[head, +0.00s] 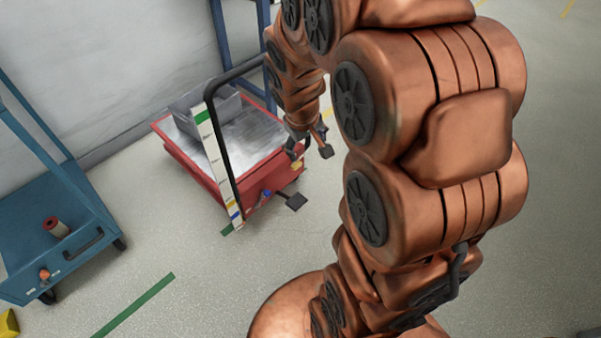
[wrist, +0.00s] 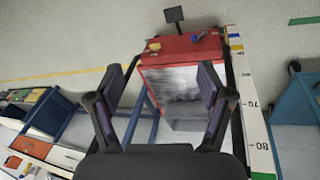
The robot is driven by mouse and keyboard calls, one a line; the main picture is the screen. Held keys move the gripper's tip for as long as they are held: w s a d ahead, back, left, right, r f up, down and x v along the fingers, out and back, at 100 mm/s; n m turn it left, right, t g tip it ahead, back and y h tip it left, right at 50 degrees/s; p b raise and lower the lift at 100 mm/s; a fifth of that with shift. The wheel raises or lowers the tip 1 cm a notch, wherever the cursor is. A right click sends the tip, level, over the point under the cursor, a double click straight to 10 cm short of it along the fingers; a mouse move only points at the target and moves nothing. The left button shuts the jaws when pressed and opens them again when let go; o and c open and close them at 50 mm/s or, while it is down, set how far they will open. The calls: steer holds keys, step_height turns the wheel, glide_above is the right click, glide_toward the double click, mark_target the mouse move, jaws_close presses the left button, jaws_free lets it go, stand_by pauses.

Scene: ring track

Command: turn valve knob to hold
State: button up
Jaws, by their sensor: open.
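A red lift cart (head: 178,158) with a grey metal top stands left of my arm in the head view; it also shows in the wrist view (wrist: 185,48). On its end face is a small blue part (head: 266,193), perhaps the valve knob, too small to read any setting; it shows in the wrist view too (wrist: 196,37). A small yellow part (wrist: 154,46) is near the other corner of that face. A black pedal (head: 290,201) sticks out below. My gripper (head: 311,150) is open and empty, above and beside the cart's end, apart from the blue part.
A black push handle (head: 222,140) and a tall white scale (head: 218,150) rise from the cart's near side. A grey box (head: 205,105) sits on its top. A blue trolley (head: 45,230) stands at left. The floor in front is clear.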

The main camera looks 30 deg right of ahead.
steer(key=w+d+f+n+t+b, duration=0.1)
steer(key=w+d+f+t+b, duration=0.25)
steer(key=w+d+f, duration=0.75)
steer(key=n+t+y+b, duration=0.2)
steer(key=t+y+b, duration=0.1)
steer(key=t+b, duration=0.5)
glide_above(298, 167)
steer(key=s+d+b, duration=0.1)
steer(key=s+d, duration=0.2)
steer(key=d, duration=0.2)
step_height(298, 167, down, 24)
steer(key=r+g, duration=0.1)
steer(key=s+a+f+t+y+b, duration=0.3)
steer(key=s+f+t+b, duration=0.25)
steer(key=f, duration=0.45)
steer(key=shift+w+a+r+b, duration=0.1)
steer(key=shift+w+a+b, duration=0.3)
steer(key=shift+w, duration=0.85)
steer(key=shift+w+a+b, duration=0.1)
steer(key=shift+w+b, duration=0.55)
steer(key=shift+w, duration=0.6)
steer(key=shift+w+a+r+b, duration=0.15)
steer(key=shift+w+b, duration=0.35)
steer(key=shift+w, duration=0.75)
steer(key=shift+f, duration=0.1)
steer(key=shift+a, duration=0.1)
steer(key=c, duration=1.2)
